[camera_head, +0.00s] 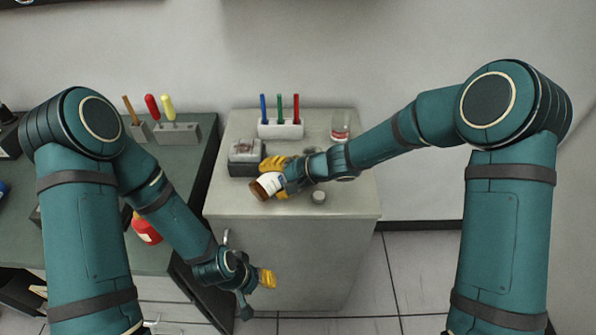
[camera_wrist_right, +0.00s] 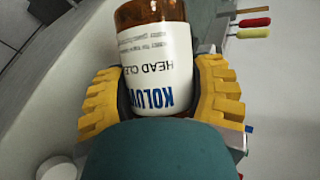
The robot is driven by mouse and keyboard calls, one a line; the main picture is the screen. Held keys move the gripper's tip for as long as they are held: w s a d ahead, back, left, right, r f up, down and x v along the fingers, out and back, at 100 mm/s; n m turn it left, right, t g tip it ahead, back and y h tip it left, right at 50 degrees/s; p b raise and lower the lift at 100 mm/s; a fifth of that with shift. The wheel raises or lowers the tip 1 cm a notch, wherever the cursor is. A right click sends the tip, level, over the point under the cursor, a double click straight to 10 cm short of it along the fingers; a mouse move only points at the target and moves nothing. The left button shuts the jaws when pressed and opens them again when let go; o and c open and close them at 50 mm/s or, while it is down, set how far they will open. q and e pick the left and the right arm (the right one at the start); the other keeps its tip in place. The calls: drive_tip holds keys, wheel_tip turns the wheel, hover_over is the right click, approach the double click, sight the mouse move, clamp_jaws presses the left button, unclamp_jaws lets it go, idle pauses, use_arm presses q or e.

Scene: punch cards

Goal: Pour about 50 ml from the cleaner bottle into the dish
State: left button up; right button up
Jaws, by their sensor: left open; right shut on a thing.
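The cleaner bottle (camera_head: 267,186) is brown with a white label and lies tilted in my right gripper (camera_head: 276,176), over the front left of the light cabinet top. The right wrist view shows the bottle's label (camera_wrist_right: 157,82) between the yellow finger pads, which press on both sides of it. Its brown end points to the lower left in the head view. I cannot make out a dish for certain or see any liquid flowing. My left gripper (camera_head: 266,278) is open and empty, low in front of the cabinet.
A small pale round piece (camera_head: 319,197) lies on the cabinet top (camera_head: 350,200), right of the bottle. Behind stand a dark-based grey box (camera_head: 245,153), a white rack (camera_head: 280,130) with coloured sticks and a clear, red-labelled container (camera_head: 341,127). A red bottle (camera_head: 146,230) stands on the left bench.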

idle(0.4)
drive_tip(key=shift+s+a, duration=0.15)
drive_tip(key=shift+s+a, duration=0.1)
drive_tip(key=shift+a, duration=0.05)
drive_tip(key=shift+s+a, duration=0.15)
drive_tip(key=shift+s, duration=0.05)
drive_tip(key=shift+s+a, duration=0.1)
idle(0.4)
drive_tip(key=shift+r+m+g+y, duration=0.2)
drive_tip(key=shift+m+g+y, duration=0.1)
drive_tip(key=shift+y, duration=0.2)
idle(3.8)
